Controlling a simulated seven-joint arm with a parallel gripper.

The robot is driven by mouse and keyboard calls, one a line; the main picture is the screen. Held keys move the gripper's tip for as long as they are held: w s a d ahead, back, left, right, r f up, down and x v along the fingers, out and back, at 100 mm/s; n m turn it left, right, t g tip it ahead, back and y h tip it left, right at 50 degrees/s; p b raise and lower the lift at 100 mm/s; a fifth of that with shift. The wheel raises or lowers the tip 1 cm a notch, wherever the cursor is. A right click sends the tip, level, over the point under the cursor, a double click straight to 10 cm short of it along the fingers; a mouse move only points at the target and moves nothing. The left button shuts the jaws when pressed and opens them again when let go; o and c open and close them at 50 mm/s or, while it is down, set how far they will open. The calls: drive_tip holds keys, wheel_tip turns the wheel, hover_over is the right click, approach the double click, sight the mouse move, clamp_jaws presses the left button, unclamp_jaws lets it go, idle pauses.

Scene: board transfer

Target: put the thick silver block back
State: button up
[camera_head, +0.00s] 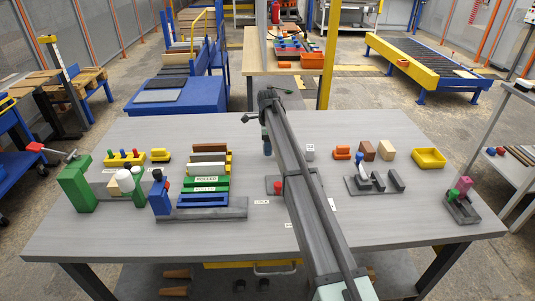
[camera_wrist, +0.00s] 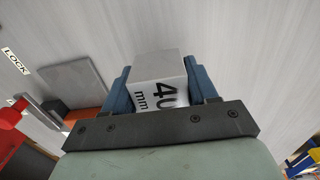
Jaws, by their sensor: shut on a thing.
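The silver block (camera_wrist: 158,85), marked "40 mm", sits between the two blue fingers of my gripper (camera_wrist: 158,76) in the wrist view. My gripper is shut on it, with a finger against each side. In the head view, part of my gripper (camera_head: 267,144) shows beyond my arm, and the held block is not clear there. A small grey block (camera_head: 309,152) stands on the table just right of my arm. I cannot tell from the wrist view whether the held block touches the surface below.
A grey square plate (camera_wrist: 70,85) lies left of my gripper. Green and blue blocks (camera_head: 208,190) stand left on the table (camera_head: 400,225). A dark fixture (camera_head: 372,184), orange and brown blocks (camera_head: 367,150) and a yellow tray (camera_head: 429,158) stand right. The front right of the table is clear.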

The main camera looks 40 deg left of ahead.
drive_tip(key=shift+f, duration=1.9)
drive_tip(key=shift+f, duration=0.1)
drive_tip(key=o, duration=1.4)
wheel_tip(320, 180, up, 12)
drive_tip(key=shift+r, duration=0.1)
